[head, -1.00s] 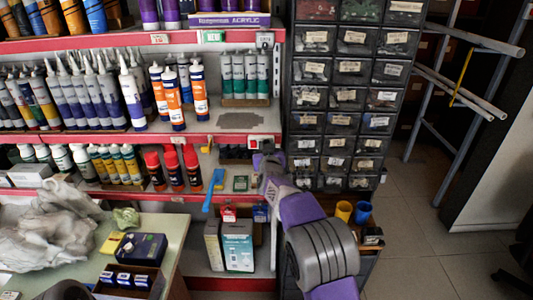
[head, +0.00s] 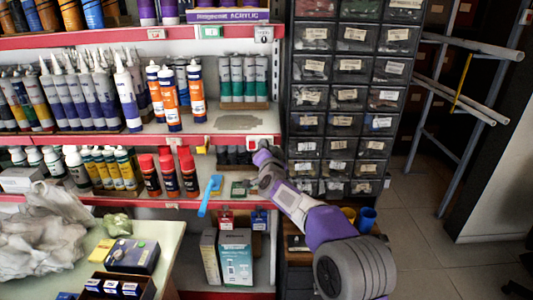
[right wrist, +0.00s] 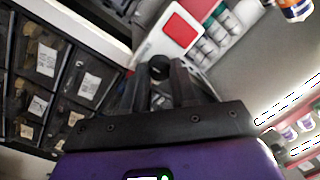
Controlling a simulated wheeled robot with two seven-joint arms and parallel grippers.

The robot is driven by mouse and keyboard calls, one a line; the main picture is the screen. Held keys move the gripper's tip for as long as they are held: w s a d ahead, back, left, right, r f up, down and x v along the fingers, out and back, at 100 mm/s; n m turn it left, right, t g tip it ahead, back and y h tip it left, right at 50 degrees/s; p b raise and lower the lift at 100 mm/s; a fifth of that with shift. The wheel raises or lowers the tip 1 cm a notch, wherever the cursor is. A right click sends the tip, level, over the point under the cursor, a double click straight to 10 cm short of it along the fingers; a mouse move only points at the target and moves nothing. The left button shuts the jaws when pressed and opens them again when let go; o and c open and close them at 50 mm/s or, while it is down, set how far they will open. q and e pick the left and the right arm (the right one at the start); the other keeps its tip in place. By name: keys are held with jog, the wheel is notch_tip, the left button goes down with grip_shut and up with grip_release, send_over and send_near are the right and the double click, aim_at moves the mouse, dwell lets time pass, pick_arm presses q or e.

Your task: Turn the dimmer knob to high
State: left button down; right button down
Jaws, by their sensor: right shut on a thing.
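The dimmer is a white plate with a red square (right wrist: 182,27) in the right wrist view. Its black round knob (right wrist: 160,69) sits at the plate's lower left. My right gripper (right wrist: 160,78) is shut on the knob, one dark finger on each side. Any mark on the knob is hidden or too small to read. In the head view the plate (head: 252,143) is small on the red shelf edge, and my right gripper (head: 262,155) reaches up to it, hiding the knob. My left gripper does not show.
A dark cabinet of small labelled drawers (head: 341,94) stands right of the dimmer. Shelves of tubes and bottles (head: 168,95) lie to the left. A blue-handled tool (head: 208,196) hangs from the lower shelf edge.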

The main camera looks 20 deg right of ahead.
jog(key=shift+m, duration=0.4)
jog(key=c, duration=1.2)
grip_release()
jog(key=shift+o, duration=0.2)
jog(key=s+a, duration=0.1)
jog(key=s, duration=0.6)
jog(key=shift+s, duration=0.25)
jog(key=shift+a, duration=0.1)
